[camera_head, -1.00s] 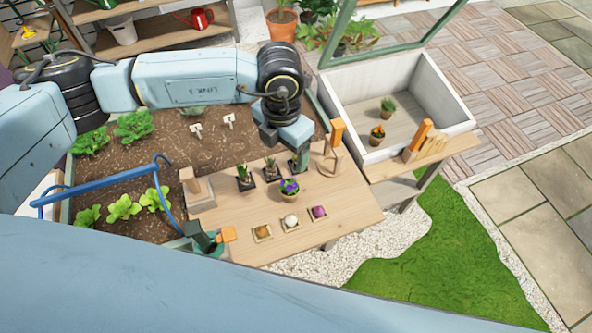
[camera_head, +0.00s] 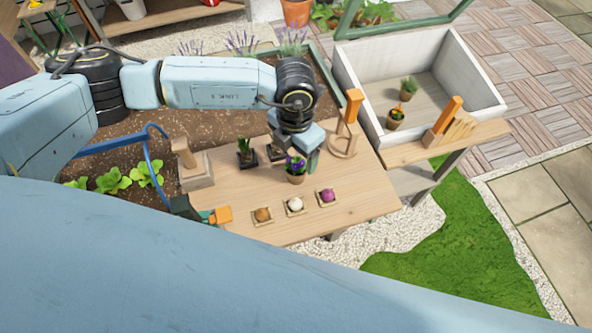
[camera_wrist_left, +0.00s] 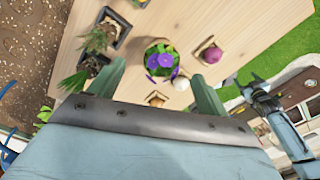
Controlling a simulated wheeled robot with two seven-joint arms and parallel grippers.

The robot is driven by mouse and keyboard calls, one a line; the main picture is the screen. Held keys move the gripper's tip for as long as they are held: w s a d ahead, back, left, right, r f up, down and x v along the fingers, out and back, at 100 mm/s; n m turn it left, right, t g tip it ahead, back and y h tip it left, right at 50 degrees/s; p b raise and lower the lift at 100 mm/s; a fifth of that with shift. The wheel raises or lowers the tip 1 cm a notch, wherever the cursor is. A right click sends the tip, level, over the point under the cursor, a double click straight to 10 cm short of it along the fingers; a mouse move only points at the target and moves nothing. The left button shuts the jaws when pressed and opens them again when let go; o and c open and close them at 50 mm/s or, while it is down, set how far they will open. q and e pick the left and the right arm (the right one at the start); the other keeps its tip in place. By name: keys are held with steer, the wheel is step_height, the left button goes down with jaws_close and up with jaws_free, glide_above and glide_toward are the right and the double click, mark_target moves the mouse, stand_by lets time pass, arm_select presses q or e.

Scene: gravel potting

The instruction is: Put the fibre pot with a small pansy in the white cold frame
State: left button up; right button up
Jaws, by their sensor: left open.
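The fibre pot with the small purple pansy (camera_head: 296,176) stands upright on the wooden table; its flowers (camera_wrist_left: 160,58) show between my left fingertips in the left wrist view. My left gripper (camera_head: 305,160) is open and reaches down right at this pot, its fingers (camera_wrist_left: 163,84) apart on either side of the plant. I cannot tell whether they touch it. The white cold frame (camera_head: 482,78) stands open behind and right of the table, with a green plant (camera_head: 408,89) and an orange-flowered pot (camera_head: 396,119) inside. My right gripper (camera_wrist_left: 250,90) appears small in the wrist view, its opening unclear.
Dark pots with seedlings (camera_head: 246,158) stand left of the pansy. Bulbs on small squares (camera_head: 295,205) lie in front. A wooden stand with an orange handle (camera_head: 346,135) is between pansy and cold frame. A wooden block with an orange handle (camera_head: 447,122) sits at the frame's front. The frame's floor has free room.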

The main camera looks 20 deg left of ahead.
mark_target(296, 171)
arm_select(q)
step_height(296, 171, down, 8)
steer(key=shift+s+d+f, duration=0.1)
steer(key=shift+s, duration=0.05)
stand_by(0.3)
steer(key=c, duration=1.1)
